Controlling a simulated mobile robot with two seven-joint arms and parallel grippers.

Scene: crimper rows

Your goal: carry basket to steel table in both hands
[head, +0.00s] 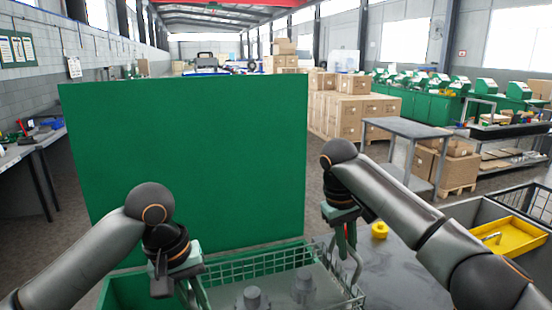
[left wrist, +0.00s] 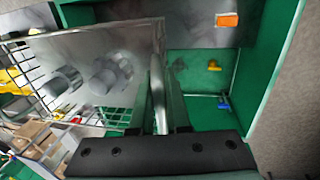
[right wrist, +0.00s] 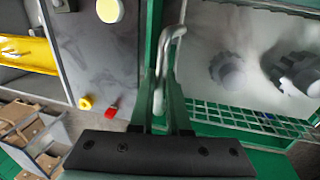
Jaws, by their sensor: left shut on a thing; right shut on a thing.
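My left gripper (head: 178,285) is shut on the left handle (left wrist: 158,90), seen between the fingers in the left wrist view. A grey steel table (head: 408,128) stands farther off at right. I cannot tell whether the basket is clear of its support.
A tall green panel (head: 190,170) stands just ahead. Stacked cartons (head: 340,113) and a carton pallet (head: 453,168) stand beyond. A workbench (head: 35,150) is at left.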

